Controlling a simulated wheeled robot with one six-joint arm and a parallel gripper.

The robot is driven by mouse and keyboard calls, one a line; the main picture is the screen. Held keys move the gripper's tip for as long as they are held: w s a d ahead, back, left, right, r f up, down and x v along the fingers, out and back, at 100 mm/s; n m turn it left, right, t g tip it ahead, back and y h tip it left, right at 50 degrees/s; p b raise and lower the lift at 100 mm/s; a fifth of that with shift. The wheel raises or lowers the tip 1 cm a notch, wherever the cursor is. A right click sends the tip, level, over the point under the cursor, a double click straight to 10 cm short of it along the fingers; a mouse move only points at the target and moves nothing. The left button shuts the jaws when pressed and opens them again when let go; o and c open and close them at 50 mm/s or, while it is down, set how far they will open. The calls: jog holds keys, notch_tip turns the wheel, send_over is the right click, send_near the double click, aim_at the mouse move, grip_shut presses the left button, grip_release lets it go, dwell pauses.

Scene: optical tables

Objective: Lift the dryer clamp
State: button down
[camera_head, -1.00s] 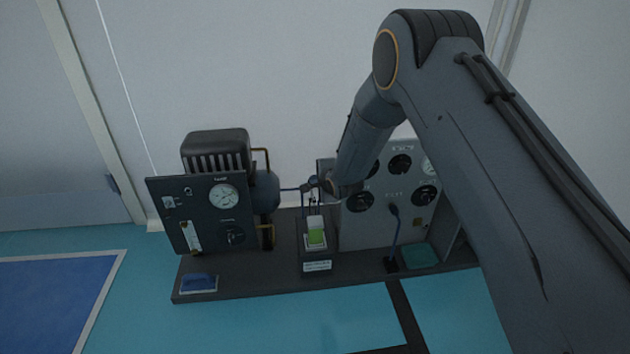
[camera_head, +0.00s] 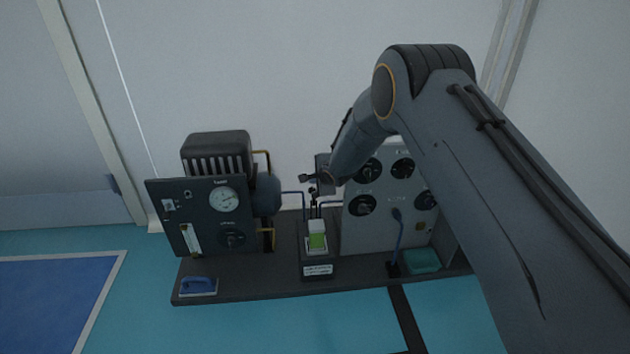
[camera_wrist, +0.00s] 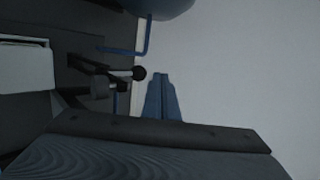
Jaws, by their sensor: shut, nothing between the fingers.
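The dryer clamp appears to be the small dark lever with a round black knob (camera_head: 313,191) behind the white and green block on the middle stand. In the wrist view the black knob (camera_wrist: 138,73) sits on a short light rod, with a second dark stub (camera_wrist: 122,87) beside it. My gripper (camera_head: 306,177) is just above the knob in the head view. In the wrist view its closed fingers (camera_wrist: 162,95) are to the right of the knob, with a small gap in the picture. They hold nothing. The lower part of the clamp is partly hidden.
A dark gauge panel (camera_head: 200,218) with a compressor stands at left. A grey panel with knobs (camera_head: 385,215) stands at right, partly behind my arm. The white and green block (camera_head: 317,237) is in front of the clamp. A blue pipe (camera_wrist: 147,35) runs close by. The wall is behind.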

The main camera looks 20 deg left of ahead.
jog(key=shift+w+a+f, duration=0.15)
jog(key=shift+w+f, duration=0.15)
jog(key=shift+w, duration=0.1)
dwell(0.5)
notch_tip(320, 180, up, 14)
jog(key=w+d+p, duration=0.1)
jog(key=d+p, duration=0.1)
jog(key=p, duration=0.4)
jog(key=shift+w+d+f, duration=0.15)
jog(key=shift+f, duration=0.05)
